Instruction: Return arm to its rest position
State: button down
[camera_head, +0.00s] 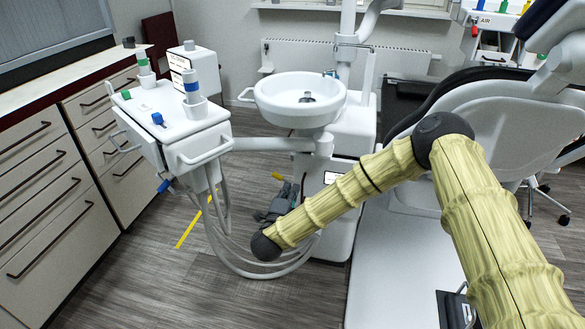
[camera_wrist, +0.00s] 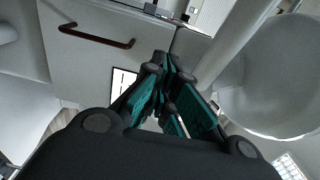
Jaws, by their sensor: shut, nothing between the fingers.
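My arm reaches in from the lower right in the head view, bends at a dark elbow and slopes down to the left to a dark wrist joint. My gripper (camera_head: 287,190) is a small dark shape above that joint, in front of the white dental unit column and near the hanging hoses. In the wrist view my gripper (camera_wrist: 166,68) points away from the camera, its dark fingers with teal pads together at the tips and nothing held. A cabinet front with a dark red handle (camera_wrist: 95,37) lies beyond the fingers.
A white instrument tray (camera_head: 165,115) with cups stands left of my gripper, its hoses (camera_head: 235,262) looping below. A round basin (camera_head: 300,90) is above. A dental chair (camera_head: 395,255) is at right under my arm.

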jog(key=s+d+f+n+g+y, duration=0.2)
jog(key=s+f+n+g+y, duration=0.2)
jog(key=s+f+n, duration=0.5)
jog(key=s+d+f+n+g+y, duration=0.2)
jog(key=s+f+n+g+y, duration=0.15)
jog(key=s+f, duration=0.9)
jog(key=s+d+f+n+g, duration=0.2)
jog(key=s+d+f, duration=0.1)
jog(key=s, duration=0.3)
jog(key=s+d+f+n+g, duration=0.2)
jog(key=s+d+n, duration=0.1)
jog(key=s, duration=0.3)
jog(key=s+d+r+n+g+h, duration=0.1)
jog(key=s+d+n+g, duration=0.15)
jog(key=s+d, duration=0.5)
jog(key=s+d+r+n+g+h, duration=0.15)
jog(key=s+d+g, duration=0.3)
jog(key=s, duration=0.65)
notch_tip(320, 180, up, 15)
jog(key=t+p, duration=0.1)
jog(key=p, duration=1.5)
jog(key=shift+w+d+f+m, duration=0.2)
jog(key=shift+w+m, duration=0.1)
jog(key=shift+m, duration=0.05)
